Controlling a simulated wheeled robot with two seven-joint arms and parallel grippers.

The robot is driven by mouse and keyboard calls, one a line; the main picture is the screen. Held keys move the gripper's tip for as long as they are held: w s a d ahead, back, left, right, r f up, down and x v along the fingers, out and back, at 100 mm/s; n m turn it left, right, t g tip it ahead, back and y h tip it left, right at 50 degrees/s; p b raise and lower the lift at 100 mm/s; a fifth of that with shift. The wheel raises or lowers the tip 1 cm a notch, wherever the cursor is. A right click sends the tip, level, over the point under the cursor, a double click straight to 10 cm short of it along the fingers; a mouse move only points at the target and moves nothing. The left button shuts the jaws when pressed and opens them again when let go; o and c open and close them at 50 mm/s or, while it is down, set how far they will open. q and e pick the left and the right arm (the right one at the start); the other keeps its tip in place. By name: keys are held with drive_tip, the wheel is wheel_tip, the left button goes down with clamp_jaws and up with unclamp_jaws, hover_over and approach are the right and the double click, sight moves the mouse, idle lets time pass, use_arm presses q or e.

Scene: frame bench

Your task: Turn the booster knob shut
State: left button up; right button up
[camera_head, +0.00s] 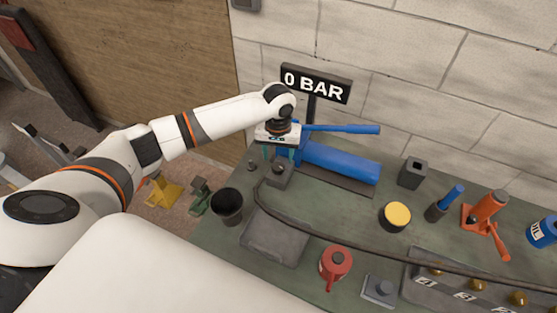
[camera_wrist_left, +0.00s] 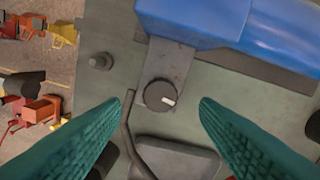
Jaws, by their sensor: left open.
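The booster knob (camera_wrist_left: 157,93) is a dark round knob with a white mark pointing right in the left wrist view. It sits on a grey block (camera_head: 277,176) at the near left end of the blue booster (camera_head: 340,163). My left gripper (camera_head: 281,157) points down over the block in the head view. In the left wrist view its teal fingers (camera_wrist_left: 160,107) are spread wide, one on each side of the knob, with clear gaps. Nothing is between them in grip. A black sign (camera_head: 316,83) reads "0 BAR". My right gripper is not in view.
A blue lever (camera_head: 345,129) runs right above the booster. A hose (camera_head: 300,226) curves across the green bench. A black cup (camera_head: 228,205), a grey tray (camera_head: 272,243), a red can (camera_head: 335,265) and a yellow-topped tin (camera_head: 396,216) stand around. A brick wall is behind.

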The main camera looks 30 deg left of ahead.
sight(278, 166)
use_arm(q)
wheel_tip(278, 166, down, 4)
drive_tip(key=shift+w+r, duration=0.1)
drive_tip(key=shift+f, duration=0.4)
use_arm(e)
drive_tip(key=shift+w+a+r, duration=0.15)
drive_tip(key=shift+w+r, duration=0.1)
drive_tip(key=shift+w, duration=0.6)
use_arm(q)
drive_tip(key=c, duration=1)
drive_tip(key=shift+o, duration=0.2)
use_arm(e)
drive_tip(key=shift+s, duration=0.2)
